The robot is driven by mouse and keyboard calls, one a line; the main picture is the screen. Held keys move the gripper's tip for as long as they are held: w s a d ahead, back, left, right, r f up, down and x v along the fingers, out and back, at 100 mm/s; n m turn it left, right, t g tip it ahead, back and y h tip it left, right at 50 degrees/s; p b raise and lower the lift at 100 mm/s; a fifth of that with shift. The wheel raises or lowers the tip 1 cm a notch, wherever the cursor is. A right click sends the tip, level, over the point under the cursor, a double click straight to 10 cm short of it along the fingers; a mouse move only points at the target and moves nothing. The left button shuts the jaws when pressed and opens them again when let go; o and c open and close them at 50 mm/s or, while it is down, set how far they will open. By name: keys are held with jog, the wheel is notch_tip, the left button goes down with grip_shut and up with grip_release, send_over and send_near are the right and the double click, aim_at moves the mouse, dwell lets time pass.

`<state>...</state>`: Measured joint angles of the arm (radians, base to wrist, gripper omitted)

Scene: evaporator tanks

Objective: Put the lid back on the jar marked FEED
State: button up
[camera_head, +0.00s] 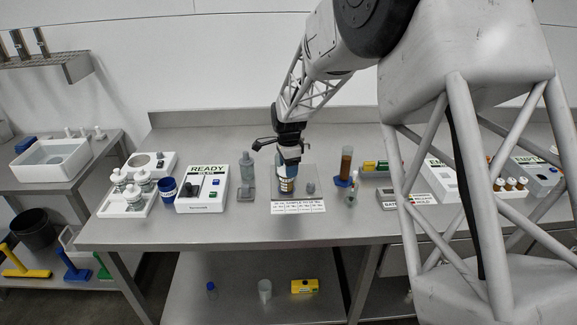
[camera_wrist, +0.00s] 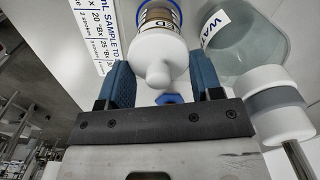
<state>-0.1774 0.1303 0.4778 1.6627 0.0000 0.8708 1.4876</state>
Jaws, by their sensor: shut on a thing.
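My gripper (camera_head: 288,158) is above the middle of the bench, pointing down. In the wrist view its two blue fingers (camera_wrist: 163,85) are on either side of a white lid (camera_wrist: 158,48) with a rounded knob, shut on it. Beyond the lid is a jar (camera_wrist: 158,17) with brownish contents, a blue rim and a label whose visible letters are "ED". In the head view the jar (camera_head: 287,185) stands directly under the fingers, partly hidden by them. The lid is close over the jar; I cannot tell whether it is seated.
A clear vessel (camera_wrist: 245,45) with a label starting "WA" stands close beside the jar. A printed card (camera_head: 298,206) lies in front. A READY box (camera_head: 202,188) is to the left, and a brown-filled cylinder (camera_head: 346,163) on a blue foot to the right.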

dwell(0.9)
jog(key=o, duration=1.1)
jog(key=shift+o, duration=0.2)
jog(key=shift+r, duration=0.1)
jog(key=shift+r, duration=3.35)
grip_shut()
